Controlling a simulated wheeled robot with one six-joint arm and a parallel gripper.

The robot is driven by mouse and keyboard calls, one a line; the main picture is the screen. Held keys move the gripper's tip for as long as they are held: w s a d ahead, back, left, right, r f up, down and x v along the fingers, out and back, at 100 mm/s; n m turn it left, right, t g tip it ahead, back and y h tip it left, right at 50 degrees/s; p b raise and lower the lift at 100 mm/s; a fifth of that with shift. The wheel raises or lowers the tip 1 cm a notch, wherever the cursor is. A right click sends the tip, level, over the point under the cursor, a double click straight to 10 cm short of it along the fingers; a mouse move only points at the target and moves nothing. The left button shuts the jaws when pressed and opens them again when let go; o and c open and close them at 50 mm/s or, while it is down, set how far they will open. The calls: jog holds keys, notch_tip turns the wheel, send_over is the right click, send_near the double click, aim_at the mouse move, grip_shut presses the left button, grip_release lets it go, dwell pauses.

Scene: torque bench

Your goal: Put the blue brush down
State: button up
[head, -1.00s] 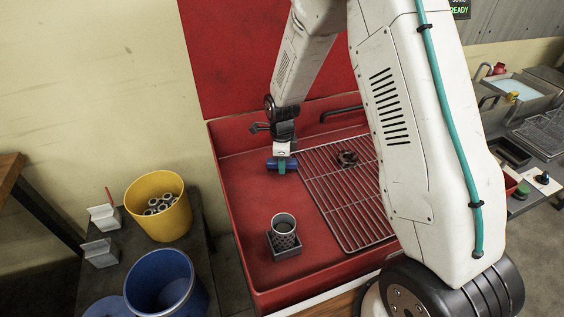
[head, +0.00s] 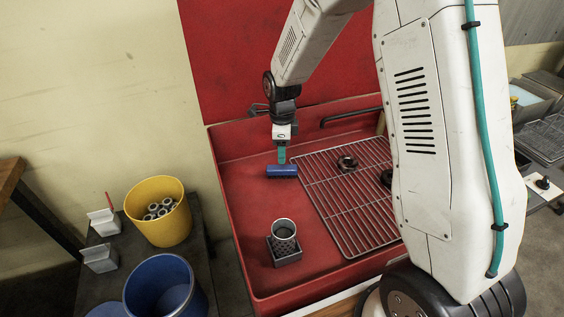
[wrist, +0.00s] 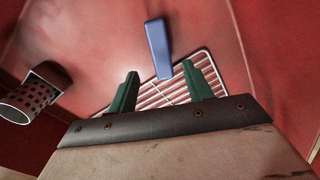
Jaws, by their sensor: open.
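The blue brush (head: 282,171) lies on the floor of the red basin (head: 240,205), just left of the wire rack. It also shows in the wrist view (wrist: 158,47), beyond my fingertips and between their lines. My gripper (head: 282,157) has green fingers and is above the brush in the head view. In the wrist view the two fingers of my gripper (wrist: 160,82) are apart with nothing between them. The brush's bristles cannot be made out.
A perforated cup (head: 284,232) stands in a dark square holder (head: 285,252) at the basin's front. A yellow bucket (head: 160,230) and a blue bucket (head: 165,300) stand outside at left. The basin's left floor is clear.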

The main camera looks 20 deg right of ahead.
aim_at(282, 168)
jog(key=s+d+r+n, duration=0.2)
jog(key=s+r+n, duration=0.9)
jog(key=s+r, duration=0.7)
jog(key=s+r+n, duration=0.2)
jog(key=s+n, duration=0.3)
jog(key=s, duration=0.3)
jog(key=s+d+r+n+t, duration=0.1)
jog(key=s+r+n, duration=0.2)
jog(key=s+n, duration=0.3)
jog(key=shift+s+r+n, duration=0.2)
jog(key=shift+s+n, duration=0.1)
jog(key=shift+s, duration=0.8)
jog(key=shift+o, duration=0.5)
